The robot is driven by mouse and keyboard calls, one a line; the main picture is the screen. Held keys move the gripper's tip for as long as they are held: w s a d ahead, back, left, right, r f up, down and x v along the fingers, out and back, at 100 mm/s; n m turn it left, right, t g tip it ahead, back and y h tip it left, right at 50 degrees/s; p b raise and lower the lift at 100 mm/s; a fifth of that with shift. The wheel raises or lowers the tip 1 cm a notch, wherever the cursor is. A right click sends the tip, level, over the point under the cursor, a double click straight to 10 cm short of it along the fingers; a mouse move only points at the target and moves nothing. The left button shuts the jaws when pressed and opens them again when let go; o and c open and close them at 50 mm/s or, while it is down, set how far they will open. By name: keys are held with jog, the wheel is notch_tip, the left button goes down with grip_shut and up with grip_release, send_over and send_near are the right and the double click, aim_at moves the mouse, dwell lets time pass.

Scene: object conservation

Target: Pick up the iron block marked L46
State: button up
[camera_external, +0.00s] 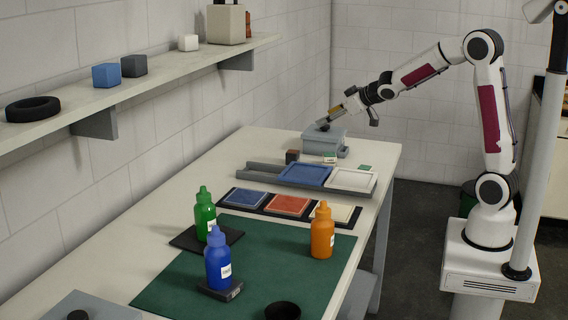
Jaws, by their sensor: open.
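My gripper (328,120) is at the far end of the table, just above a grey box (324,144) with a dark knob-like part on top. I cannot tell whether the fingers touch it. A small dark brown block (292,156) stands in front of the grey box, to its left. A small white label (330,159) shows at the front of the box. No L46 marking can be read at this size, so I cannot tell which thing is the iron block. My gripper is open, and nothing is seen held in it.
A grey tray (262,172) holds blue and white panels. Nearer are blue, red and cream pads (288,205). Green (205,215), blue (218,262) and orange (322,232) bottles stand on or beside a green mat (180,285). A wall shelf (160,75) runs along the left.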

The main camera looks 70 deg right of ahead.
jog(key=w+d+f+t+y, duration=0.1)
jog(key=w+d+f, duration=0.5)
jog(key=w+f, duration=0.1)
jog(key=n+t+y, duration=0.1)
jog(key=y, duration=0.1)
send_near(298, 152)
jog(key=x, duration=0.4)
jog(key=shift+w+r, duration=0.25)
jog(key=shift+d+f+y, duration=0.15)
jog(key=shift+f+y, duration=0.25)
jog(key=shift+f, duration=0.1)
jog(key=shift+w, duration=0.1)
jog(key=shift+x, duration=1.25)
jog(key=shift+x, duration=2.55)
jog(key=shift+d, duration=0.1)
